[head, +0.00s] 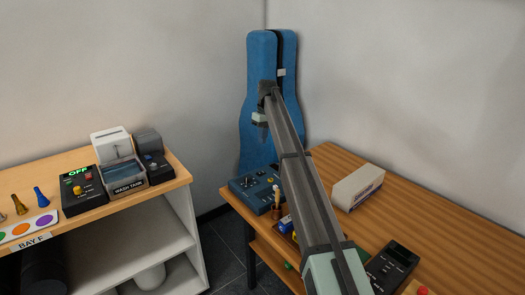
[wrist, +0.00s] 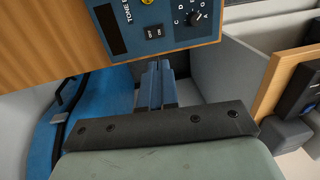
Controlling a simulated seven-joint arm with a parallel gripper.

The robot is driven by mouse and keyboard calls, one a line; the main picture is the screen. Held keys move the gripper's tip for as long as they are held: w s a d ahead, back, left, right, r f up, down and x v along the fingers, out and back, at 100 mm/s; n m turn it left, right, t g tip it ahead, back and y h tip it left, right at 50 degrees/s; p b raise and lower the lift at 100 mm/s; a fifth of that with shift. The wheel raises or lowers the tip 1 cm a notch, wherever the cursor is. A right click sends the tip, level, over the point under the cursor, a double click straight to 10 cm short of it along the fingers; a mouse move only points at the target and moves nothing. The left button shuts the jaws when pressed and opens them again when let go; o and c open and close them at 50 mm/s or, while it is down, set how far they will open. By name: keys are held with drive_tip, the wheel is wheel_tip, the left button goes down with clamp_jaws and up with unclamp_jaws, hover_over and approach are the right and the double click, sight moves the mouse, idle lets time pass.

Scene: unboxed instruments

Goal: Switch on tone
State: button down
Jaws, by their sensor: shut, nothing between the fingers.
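The blue tone unit (head: 255,190) lies on the wooden table near its left corner. In the wrist view, its panel (wrist: 172,42) shows the word TONE, a dark display (wrist: 111,30), a small black ON/OFF rocker switch (wrist: 154,32) and a black dial (wrist: 195,18) with letters. I cannot tell which way the rocker is set. My gripper (head: 259,121) is in the air above the unit, in front of the blue case. In the wrist view, its fingertips (wrist: 159,64) are shut and empty, appearing just off the panel's edge, below the rocker in the picture.
A tall blue instrument case (head: 262,60) stands in the corner behind the table. A white box (head: 357,187) and a dark device (head: 391,267) are on the table. A side bench (head: 172,182) at left holds a box reading OFF (head: 83,191) and a wash tank (head: 121,176).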

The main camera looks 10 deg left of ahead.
sight(259, 173)
drive_tip(key=shift+s+a+f, duration=0.1)
drive_tip(key=shift+f, duration=0.05)
drive_tip(key=f, duration=0.9)
drive_tip(key=s+a+f, duration=0.1)
drive_tip(key=f, duration=0.3)
drive_tip(key=shift+f, duration=0.35)
drive_tip(key=shift+s+a, duration=0.1)
drive_tip(key=shift+f, duration=0.2)
drive_tip(key=shift+w+d+r, duration=0.2)
drive_tip(key=shift+w+d, duration=0.35)
drive_tip(key=shift+r, duration=0.1)
idle(0.3)
